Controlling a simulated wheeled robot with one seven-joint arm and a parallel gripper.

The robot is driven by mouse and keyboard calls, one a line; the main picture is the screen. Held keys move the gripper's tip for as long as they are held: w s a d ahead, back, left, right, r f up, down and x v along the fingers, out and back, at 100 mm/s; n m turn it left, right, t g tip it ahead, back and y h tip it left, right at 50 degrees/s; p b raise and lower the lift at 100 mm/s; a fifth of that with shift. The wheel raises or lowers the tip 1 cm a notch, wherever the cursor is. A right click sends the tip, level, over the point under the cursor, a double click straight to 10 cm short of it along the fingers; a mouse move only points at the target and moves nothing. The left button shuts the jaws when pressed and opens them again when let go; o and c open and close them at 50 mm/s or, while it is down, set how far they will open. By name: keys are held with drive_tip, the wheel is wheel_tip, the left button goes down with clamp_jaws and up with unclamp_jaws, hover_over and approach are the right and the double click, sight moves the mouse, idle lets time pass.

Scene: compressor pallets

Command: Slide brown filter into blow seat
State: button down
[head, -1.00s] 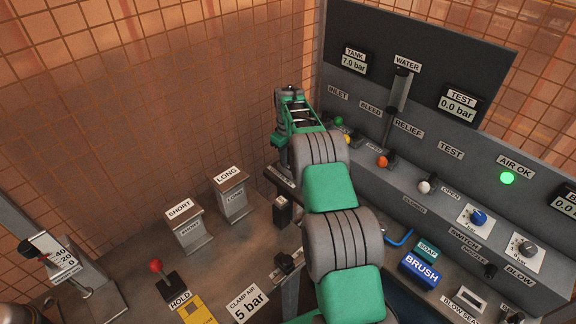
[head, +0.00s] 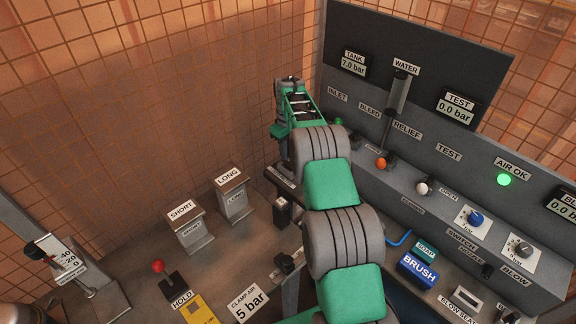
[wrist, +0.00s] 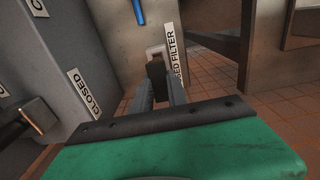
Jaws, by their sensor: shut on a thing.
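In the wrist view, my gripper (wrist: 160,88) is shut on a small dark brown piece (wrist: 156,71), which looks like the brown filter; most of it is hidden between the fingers. A pale bracket (wrist: 155,52) is just beyond it, on a grey surface beside a label ending in "FILTER" (wrist: 176,55). I cannot tell whether the piece touches the bracket. In the head view, the blow seat (head: 467,299) is a pale slotted block at the lower right, behind its label. My gripper is hidden by my arm in that view.
The valve panel (head: 440,190) with knobs and displays runs along the right. Blue BRUSH (head: 418,270) and teal SOAP (head: 426,251) blocks stand near the blow seat. SHORT (head: 189,229) and LONG (head: 234,199) posts and a red-knobbed HOLD lever (head: 158,267) are on the left. A "CLOSED" lever (wrist: 35,115) is close to my gripper's left.

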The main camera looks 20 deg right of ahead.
drive_tip(key=shift+r+p, duration=0.35)
drive_tip(key=shift+r, duration=0.45)
drive_tip(key=shift+r, duration=0.1)
drive_tip(key=shift+r, duration=0.15)
